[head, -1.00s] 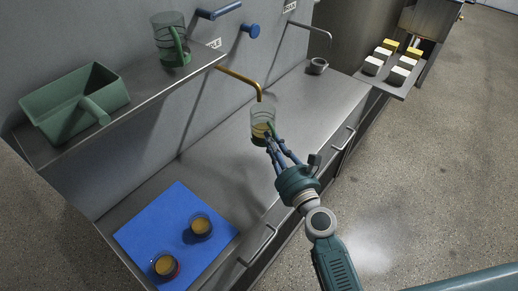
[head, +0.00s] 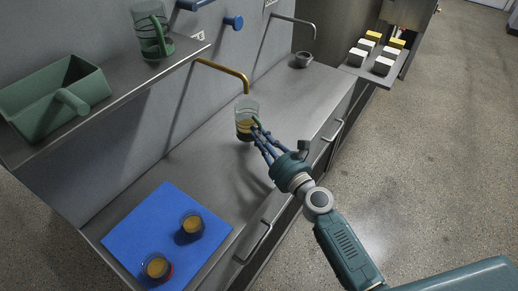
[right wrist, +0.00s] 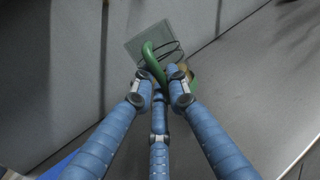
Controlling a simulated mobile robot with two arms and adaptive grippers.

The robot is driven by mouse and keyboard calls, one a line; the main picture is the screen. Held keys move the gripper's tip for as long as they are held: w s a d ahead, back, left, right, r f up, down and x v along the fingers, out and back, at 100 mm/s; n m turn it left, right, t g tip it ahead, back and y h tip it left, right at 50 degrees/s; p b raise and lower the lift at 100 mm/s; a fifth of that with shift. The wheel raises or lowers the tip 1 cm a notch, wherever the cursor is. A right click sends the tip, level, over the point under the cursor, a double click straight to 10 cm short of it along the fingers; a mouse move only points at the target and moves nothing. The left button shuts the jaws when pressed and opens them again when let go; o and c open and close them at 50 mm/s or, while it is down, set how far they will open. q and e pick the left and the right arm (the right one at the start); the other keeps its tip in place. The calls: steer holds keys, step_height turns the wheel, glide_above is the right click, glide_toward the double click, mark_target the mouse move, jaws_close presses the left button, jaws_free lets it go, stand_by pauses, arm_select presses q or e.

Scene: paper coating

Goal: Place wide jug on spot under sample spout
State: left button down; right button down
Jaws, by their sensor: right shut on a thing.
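The wide jug (head: 242,112) is a clear jug with a green handle and some amber liquid low inside. My right gripper (head: 258,131) is shut on its handle from the front right. In the right wrist view the green handle (right wrist: 152,58) sits between the blue fingers (right wrist: 163,80), with the clear wall beyond. The jug looks upright, just below the tip of the brass sample spout (head: 224,70). I cannot tell whether its base touches the counter (head: 190,140). The spot under it is hidden. My left gripper is not in view.
A second clear jug with a green handle (head: 150,30) and a green scoop (head: 50,95) stand on the wall shelf. Two amber-filled cups (head: 192,225) (head: 156,267) are on a blue mat (head: 135,225). A small metal cup (head: 303,59) sits under another spout (head: 295,20).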

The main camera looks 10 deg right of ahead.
steer(key=shift+f+b, duration=1.35)
steer(key=shift+f, duration=0.4)
steer(key=shift+f, duration=0.15)
steer(key=c, duration=1.7)
jaws_free()
